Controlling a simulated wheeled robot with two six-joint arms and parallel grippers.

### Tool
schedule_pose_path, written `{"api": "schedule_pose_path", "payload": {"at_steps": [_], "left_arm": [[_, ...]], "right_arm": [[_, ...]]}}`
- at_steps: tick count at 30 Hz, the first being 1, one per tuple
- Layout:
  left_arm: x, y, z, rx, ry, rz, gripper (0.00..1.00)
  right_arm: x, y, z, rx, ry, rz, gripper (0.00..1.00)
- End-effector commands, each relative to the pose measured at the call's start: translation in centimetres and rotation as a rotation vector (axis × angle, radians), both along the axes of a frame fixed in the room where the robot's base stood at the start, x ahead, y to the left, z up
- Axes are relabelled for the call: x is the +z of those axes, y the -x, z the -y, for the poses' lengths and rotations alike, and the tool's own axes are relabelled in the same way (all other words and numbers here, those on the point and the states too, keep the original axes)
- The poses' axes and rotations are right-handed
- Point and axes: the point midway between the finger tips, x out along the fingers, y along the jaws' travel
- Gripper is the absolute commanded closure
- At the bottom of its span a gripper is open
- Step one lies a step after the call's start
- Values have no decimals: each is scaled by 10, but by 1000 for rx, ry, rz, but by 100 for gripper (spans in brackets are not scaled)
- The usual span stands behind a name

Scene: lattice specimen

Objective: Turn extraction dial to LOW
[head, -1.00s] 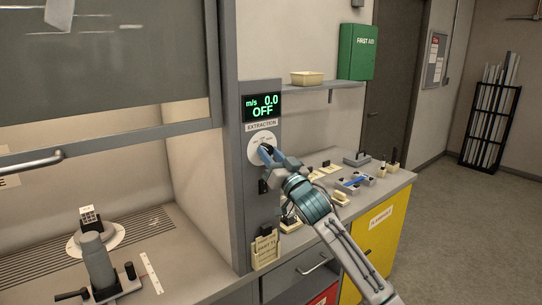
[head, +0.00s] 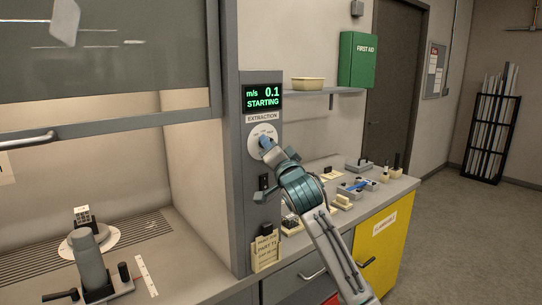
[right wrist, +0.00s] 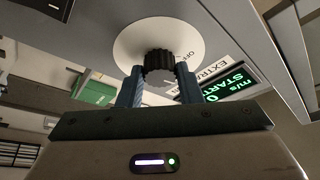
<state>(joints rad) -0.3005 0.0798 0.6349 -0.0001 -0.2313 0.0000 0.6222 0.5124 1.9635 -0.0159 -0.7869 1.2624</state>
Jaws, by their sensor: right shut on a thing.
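The extraction dial is a black ribbed knob (right wrist: 160,62) on a white round plate (head: 258,133), set in the grey column below the display. My right gripper (head: 266,143) is at the dial, and its blue fingers are shut on the knob, one on each side in the right wrist view. The green display (head: 263,97) reads 0.1 m/s and STARTING. The plate's markings are too small to read in the head view; OFF shows beside the knob in the right wrist view. The knob is mostly hidden by my gripper in the head view. My left gripper is not in view.
The fume hood with its raised glass sash (head: 105,60) is at left. A counter (head: 400,186) with small blocks and tools runs behind my right arm. A shelf (head: 318,93) with a cream tray (head: 308,83) and a green first aid box (head: 357,60) are above.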

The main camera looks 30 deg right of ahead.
Motion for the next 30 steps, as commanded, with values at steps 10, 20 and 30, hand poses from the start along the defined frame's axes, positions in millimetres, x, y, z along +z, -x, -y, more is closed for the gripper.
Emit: {"api": "schedule_pose_path", "payload": {"at_steps": [10, 20, 30], "left_arm": [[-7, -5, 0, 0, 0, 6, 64], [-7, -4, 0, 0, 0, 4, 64], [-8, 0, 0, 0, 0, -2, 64]], "right_arm": [[1, 0, -1, 0, -161, -13, 91], [1, 0, -1, 0, -194, -17, 91], [1, 0, -1, -1, -193, -17, 50]]}}
